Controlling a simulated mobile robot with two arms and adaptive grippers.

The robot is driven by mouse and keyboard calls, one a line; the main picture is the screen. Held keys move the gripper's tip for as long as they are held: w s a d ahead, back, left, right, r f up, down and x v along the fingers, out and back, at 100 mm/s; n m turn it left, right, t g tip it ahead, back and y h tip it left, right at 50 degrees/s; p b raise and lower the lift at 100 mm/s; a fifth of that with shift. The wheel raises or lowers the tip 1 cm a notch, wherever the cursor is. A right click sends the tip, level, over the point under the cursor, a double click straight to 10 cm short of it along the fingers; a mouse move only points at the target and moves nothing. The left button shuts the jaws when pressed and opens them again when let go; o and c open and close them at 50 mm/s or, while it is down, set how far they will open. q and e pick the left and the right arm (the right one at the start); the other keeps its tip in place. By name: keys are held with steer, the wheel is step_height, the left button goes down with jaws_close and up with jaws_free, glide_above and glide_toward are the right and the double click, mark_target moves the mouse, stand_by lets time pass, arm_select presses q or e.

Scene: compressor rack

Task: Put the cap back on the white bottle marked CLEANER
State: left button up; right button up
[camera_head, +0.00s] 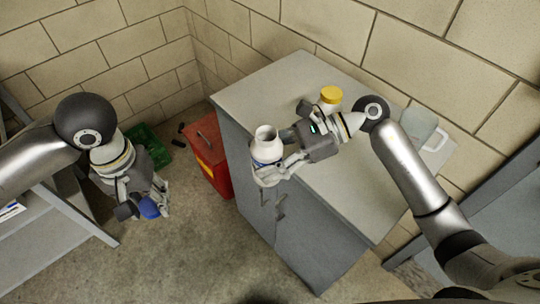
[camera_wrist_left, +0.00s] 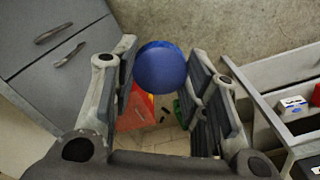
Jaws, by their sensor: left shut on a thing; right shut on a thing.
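The white bottle (camera_head: 266,144) has an open, uncapped mouth and a blue band low on its body; no marking is readable. My right gripper (camera_head: 268,174) is shut on it and holds it roughly upright at the cabinet's left edge. My left gripper (camera_head: 148,208) is shut on a blue cap (camera_head: 150,207), to the lower left of the bottle and well apart from it. In the left wrist view the round blue cap (camera_wrist_left: 160,67) sits between the fingertips of my left gripper (camera_wrist_left: 163,75).
The grey cabinet (camera_head: 350,190) has a white jar with a yellow lid (camera_head: 330,97) and a clear pitcher (camera_head: 418,130) on top. A red bin (camera_head: 210,160) and a green crate (camera_head: 150,145) stand on the floor behind. A grey shelf unit (camera_head: 60,235) is at left.

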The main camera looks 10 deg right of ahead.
arm_select(q)
steer(key=w+d+r+m, duration=0.1)
steer(key=w+d+r, duration=0.25)
steer(key=d, duration=0.35)
steer(key=w+d+r, duration=0.3)
steer(key=d+r, duration=0.2)
steer(key=d, duration=0.1)
glide_toward(267, 156)
step_height(267, 156, up, 2)
steer(key=w, duration=0.3)
steer(key=shift+s+d+r+m, duration=0.1)
steer(key=shift+d+m, duration=0.1)
steer(key=shift+m, duration=0.2)
steer(key=shift+f, duration=2)
steer(key=shift+f, duration=0.9)
steer(key=shift+f, duration=0.55)
